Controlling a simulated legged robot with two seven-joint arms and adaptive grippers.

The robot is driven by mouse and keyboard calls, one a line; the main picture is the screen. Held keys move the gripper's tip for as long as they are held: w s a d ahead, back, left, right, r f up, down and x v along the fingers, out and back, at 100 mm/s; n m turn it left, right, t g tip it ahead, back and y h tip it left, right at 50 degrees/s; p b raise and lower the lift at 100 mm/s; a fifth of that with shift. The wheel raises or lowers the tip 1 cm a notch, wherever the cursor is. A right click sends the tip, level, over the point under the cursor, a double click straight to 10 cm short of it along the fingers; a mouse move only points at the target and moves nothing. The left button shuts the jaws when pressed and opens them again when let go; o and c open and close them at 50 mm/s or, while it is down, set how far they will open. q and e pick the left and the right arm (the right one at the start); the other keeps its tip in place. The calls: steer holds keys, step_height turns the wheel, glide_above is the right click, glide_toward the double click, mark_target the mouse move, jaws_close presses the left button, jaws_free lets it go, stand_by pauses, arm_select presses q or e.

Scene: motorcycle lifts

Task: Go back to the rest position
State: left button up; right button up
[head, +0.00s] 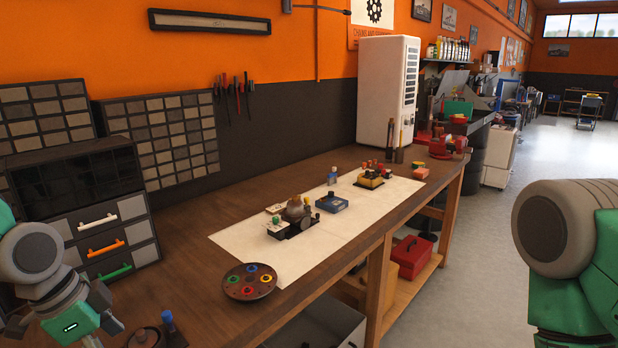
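My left arm comes in at the lower left, in front of the drawer unit, and its green part with a small light shows low in the head view. The fingertips of my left gripper are not clearly visible there. My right arm stands at the right edge, over the floor and clear of the bench; its gripper is out of the picture. The wooden workbench (195,298) runs from the lower left to the back. A white mat (262,262) lies on it with several small parts, including a blue box (332,204). I see nothing held.
A round dark tray (249,282) with coloured rings sits on the near bench. A drawer unit (105,232) stands close to my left arm. A white cabinet (388,92) stands at the back. A red toolbox (411,257) is on the lower shelf. The aisle floor (470,255) is clear.

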arm_select(q)
steer(key=s+f+n+y+b, duration=0.1)
steer(key=s+f+n+b, duration=0.2)
steer(key=f, duration=1)
steer(key=s+d+f+n+b, duration=0.1)
steer(key=s+f+n+b, duration=0.3)
steer(key=s+f+b, duration=0.3)
steer(key=s+d+f+n+g+y+b, duration=0.1)
steer(key=s+f+n+b, duration=0.2)
steer(key=s+f, duration=0.8)
step_height(320, 180, down, 8)
steer(key=shift+s+d+f+n+y+b, duration=0.15)
steer(key=shift+s+f+n+y+b, duration=0.15)
steer(key=shift+b, duration=0.75)
arm_select(e)
step_height(320, 180, down, 15)
steer(key=s, duration=0.1)
steer(key=shift+a+r, duration=0.2)
steer(key=shift+a, duration=0.2)
arm_select(q)
steer(key=shift+a, duration=0.35)
arm_select(e)
steer(key=shift+a+r, duration=0.1)
steer(key=shift+a, duration=0.25)
